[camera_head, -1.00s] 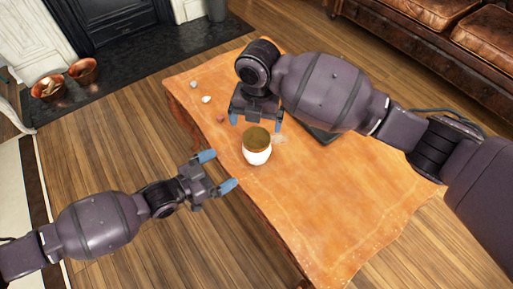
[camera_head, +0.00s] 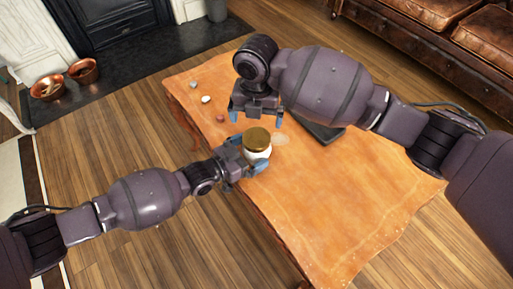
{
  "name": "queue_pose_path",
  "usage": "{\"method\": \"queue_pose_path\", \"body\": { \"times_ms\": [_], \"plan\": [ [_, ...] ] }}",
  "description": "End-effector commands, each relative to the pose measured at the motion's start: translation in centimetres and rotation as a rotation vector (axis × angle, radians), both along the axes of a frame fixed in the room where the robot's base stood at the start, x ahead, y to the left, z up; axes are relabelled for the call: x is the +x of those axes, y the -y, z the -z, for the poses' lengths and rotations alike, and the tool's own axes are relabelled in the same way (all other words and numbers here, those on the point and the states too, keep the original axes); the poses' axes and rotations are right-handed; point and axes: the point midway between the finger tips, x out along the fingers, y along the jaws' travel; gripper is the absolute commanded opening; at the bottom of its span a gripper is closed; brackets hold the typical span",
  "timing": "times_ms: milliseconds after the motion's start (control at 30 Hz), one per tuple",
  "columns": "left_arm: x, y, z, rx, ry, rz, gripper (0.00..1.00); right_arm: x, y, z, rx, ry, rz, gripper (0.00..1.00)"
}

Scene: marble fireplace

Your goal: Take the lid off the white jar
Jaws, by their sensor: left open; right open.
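The white jar (camera_head: 256,153) stands upright near the left edge of the wooden table, with its brown-gold lid (camera_head: 257,138) on top. My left gripper (camera_head: 250,157) is open at the jar's left side, with its blue-tipped fingers around the jar's body; one finger is partly hidden, and I cannot tell if they touch it. My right gripper (camera_head: 256,117) is open and empty just beyond the lid, fingers pointing down toward it, apart from it in the picture.
The table (camera_head: 340,215) is clear at the front and right. Small round objects, one white (camera_head: 206,99) and one reddish (camera_head: 220,119), lie at its far left. A dark flat object (camera_head: 322,132) lies partly under my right arm. A leather sofa (camera_head: 450,40) stands behind.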

Motion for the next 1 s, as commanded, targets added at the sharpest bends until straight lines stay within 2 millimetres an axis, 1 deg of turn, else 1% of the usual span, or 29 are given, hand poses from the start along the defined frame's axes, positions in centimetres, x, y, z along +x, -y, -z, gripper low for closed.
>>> {"method": "queue_pose_path", "body": {
  "times_ms": [100,367,400,467,900,933,1000],
  "plan": [
    [0.29,0.42,0.05,0.0,0.0,0.0,1.0,-0.01,0.0,0.0,0.0,0.0,0.0,1.0],
    [0.33,0.49,0.07,0.0,0.0,0.0,1.0,-0.01,0.0,0.01,0.0,0.0,0.0,1.0],
    [0.34,0.48,0.07,0.0,0.0,0.0,0.98,-0.01,-0.01,0.01,0.0,0.0,0.0,1.0],
    [0.33,0.47,0.07,0.0,0.0,0.0,0.89,-0.01,-0.01,0.01,0.0,0.0,0.0,1.0],
    [0.32,0.46,0.07,0.0,0.0,0.0,0.22,-0.01,-0.01,0.01,0.0,0.0,0.008,1.0],
    [0.32,0.46,0.06,0.0,0.0,0.0,0.17,-0.01,-0.01,0.01,0.0,0.0,0.015,1.0],
    [0.31,0.45,0.07,0.0,0.0,0.0,0.15,-0.01,-0.01,0.0,0.0,0.0,0.049,1.0]
  ]
}}
